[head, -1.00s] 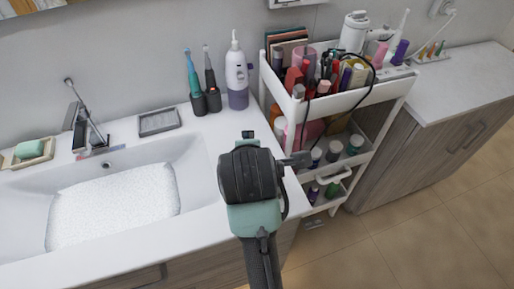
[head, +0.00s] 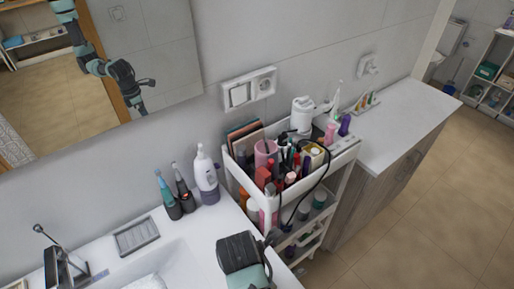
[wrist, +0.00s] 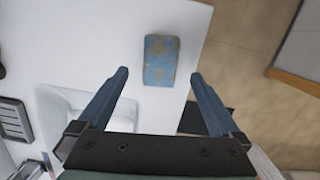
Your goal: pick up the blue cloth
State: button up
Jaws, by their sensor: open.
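A blue, patterned, roughly rectangular cloth (wrist: 160,60) lies flat on a white surface in the wrist view, above centre, near the surface's right edge. I cannot make it out in the head view. My gripper (wrist: 158,74) is open and empty in the wrist view, its two dark blue fingers spread wide. The cloth shows between and slightly beyond the fingertips in the picture. How far it is below them I cannot tell. In the head view my arm is at the bottom centre, over the counter's edge by the cart.
A white cart (head: 335,165) crowded with cosmetics stands right of the white counter (head: 205,232). A purple-white bottle (head: 206,178), two toothbrushes and a grey soap tray (head: 136,236) are at the back. Floor (head: 420,215) is open at right.

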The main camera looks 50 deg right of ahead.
jog(key=shift+w+d+f, duration=0.15)
jog(key=shift+w+f, duration=0.05)
jog(key=shift+f, duration=0.85)
jog(key=shift+s+f+p, duration=0.2)
jog(key=shift+f+p, duration=0.1)
jog(key=shift+f, duration=0.2)
jog(key=shift+s+d+f+p, duration=0.1)
jog(key=shift+d+f+p, duration=0.1)
jog(key=shift+f, duration=0.9)
jog(key=shift+d+f+p, duration=0.1)
jog(key=shift+f+p, duration=0.05)
jog(key=shift+f, duration=0.9)
jog(key=shift+f, duration=0.1)
jog(key=shift+c, duration=0.3)
jog(key=c, duration=1.3)
